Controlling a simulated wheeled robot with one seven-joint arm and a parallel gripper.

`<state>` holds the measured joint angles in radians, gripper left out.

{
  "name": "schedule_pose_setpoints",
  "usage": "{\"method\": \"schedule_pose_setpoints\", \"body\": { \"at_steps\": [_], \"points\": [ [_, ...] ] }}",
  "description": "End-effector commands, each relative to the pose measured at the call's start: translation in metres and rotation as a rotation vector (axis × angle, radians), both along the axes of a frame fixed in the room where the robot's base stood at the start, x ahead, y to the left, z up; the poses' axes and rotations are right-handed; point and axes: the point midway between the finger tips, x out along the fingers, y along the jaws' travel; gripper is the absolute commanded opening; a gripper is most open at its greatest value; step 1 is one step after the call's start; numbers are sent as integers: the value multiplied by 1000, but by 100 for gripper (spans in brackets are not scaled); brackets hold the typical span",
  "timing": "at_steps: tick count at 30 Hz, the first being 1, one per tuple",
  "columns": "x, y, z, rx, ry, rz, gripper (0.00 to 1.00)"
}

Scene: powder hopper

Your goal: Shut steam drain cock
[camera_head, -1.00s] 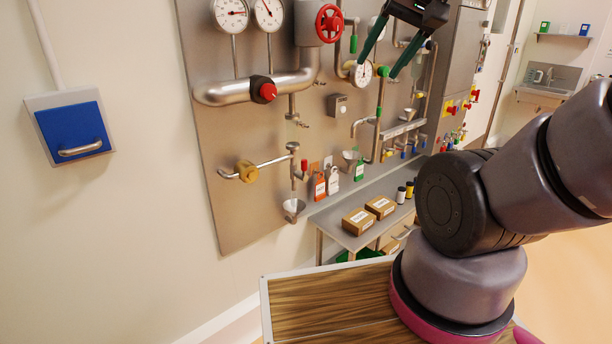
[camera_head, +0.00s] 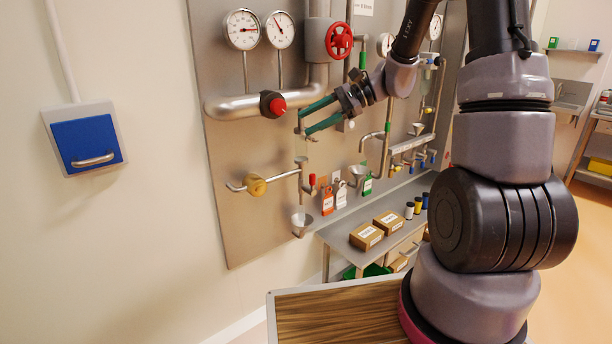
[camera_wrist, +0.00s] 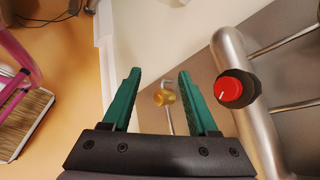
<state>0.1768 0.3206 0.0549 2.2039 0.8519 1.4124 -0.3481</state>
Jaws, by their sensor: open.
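My gripper (camera_head: 305,122) is open, its two green fingers in front of the steel panel, just below the thick steam pipe (camera_head: 228,106). The small drain line below that pipe is partly hidden behind the fingertips, so I cannot tell the lever position of a cock there or whether a finger touches it. Lower down, a short vertical drain pipe (camera_head: 301,172) has a red handle (camera_head: 312,180) beside it and a funnel (camera_head: 301,222) beneath. In the wrist view, nothing is held between the fingers of my gripper (camera_wrist: 160,75); a brass fitting (camera_wrist: 164,97) shows beyond them.
A red knob (camera_head: 273,104) is on the steam pipe left of my gripper; it also shows in the wrist view (camera_wrist: 230,92). A red handwheel (camera_head: 339,39) is above. Tags (camera_head: 327,200) hang below right. A shelf with boxes (camera_head: 366,236) stands lower.

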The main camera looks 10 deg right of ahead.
Motion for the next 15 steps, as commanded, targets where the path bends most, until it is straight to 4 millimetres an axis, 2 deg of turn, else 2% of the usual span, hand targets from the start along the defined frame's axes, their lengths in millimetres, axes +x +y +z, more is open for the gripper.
{"method": "schedule_pose_setpoints", "body": {
  "at_steps": [1,8,12,15],
  "points": [
    [15,-1,-16,59,45,-40,59],
    [84,-16,-82,324,187,-268,59],
    [119,-35,-136,469,258,-436,59],
    [138,-53,-178,557,297,-562,59]
  ]
}}
